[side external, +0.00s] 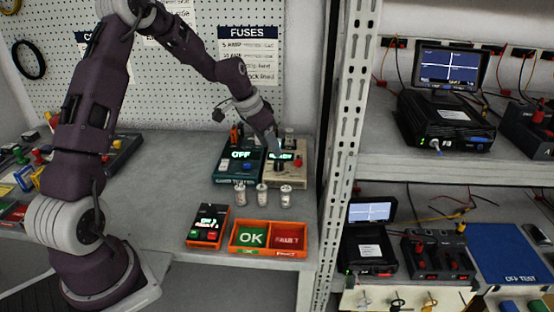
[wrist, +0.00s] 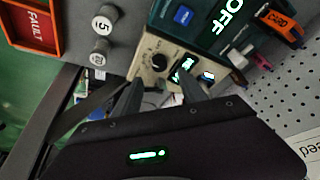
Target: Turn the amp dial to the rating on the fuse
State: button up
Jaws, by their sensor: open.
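A beige box (side external: 299,150) with a lit green display stands at the back of the bench. Its black round dial (wrist: 160,62) shows in the wrist view; the setting is too small to read. My gripper (wrist: 161,80) is open, its two fingers over the beige box near the dial, with nothing seen between them. In the side view my gripper (side external: 277,148) hides part of that box. Three white cylinders, likely fuses, stand in front: left (side external: 240,195), middle (side external: 262,194) and right (side external: 286,196). One cylinder (wrist: 103,24) shows a 5 in the wrist view.
A teal box (side external: 228,168) reading OFF stands left of the beige box. An orange tray (side external: 268,253) with green OK and red FAULT compartments and an orange-black device (side external: 208,226) lie in front. A rack post (side external: 338,150) rises at right. The bench's left middle is clear.

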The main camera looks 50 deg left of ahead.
aim_at(278, 162)
jog(key=x, duration=0.7)
jog(key=shift+s, duration=0.1)
grip_shut()
